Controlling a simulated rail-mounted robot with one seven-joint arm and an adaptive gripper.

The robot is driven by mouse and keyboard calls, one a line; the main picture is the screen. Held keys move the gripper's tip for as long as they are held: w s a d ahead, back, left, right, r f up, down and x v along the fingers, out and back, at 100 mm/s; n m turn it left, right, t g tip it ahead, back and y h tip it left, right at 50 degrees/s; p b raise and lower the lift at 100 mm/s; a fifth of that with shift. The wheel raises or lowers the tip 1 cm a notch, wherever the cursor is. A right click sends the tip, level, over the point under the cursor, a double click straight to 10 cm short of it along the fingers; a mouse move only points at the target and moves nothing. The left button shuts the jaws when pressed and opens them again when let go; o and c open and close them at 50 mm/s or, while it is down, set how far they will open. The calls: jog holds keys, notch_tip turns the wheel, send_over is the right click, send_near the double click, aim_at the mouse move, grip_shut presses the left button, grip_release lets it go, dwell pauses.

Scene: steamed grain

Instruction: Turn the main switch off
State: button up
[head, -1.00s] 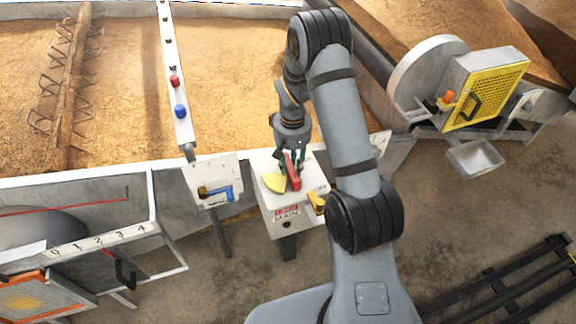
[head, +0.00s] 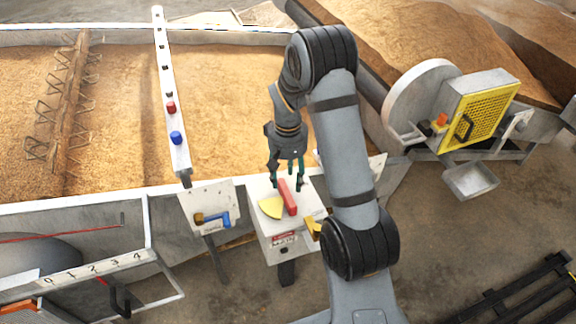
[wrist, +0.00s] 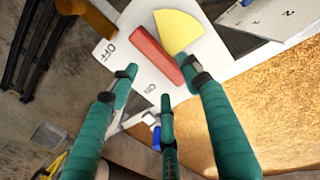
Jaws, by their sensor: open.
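The main switch is a white box (head: 265,232) with a red handle (head: 287,197) and a yellow sector (head: 270,208) on its top face. In the wrist view the red handle (wrist: 155,50) lies slanted beside the yellow sector (wrist: 178,30), with its lower end near the fingertips. OFF and ON labels show on the white plate there.
A yellow lever (head: 313,228) sits at the box's right side. A white panel with a blue handle (head: 214,220) stands to the left. A grain bed (head: 110,130) lies behind. A yellow grille machine (head: 475,110) and small metal tray (head: 470,181) are at right.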

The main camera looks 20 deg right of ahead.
notch_tip(320, 180, up, 6)
dwell(0.6)
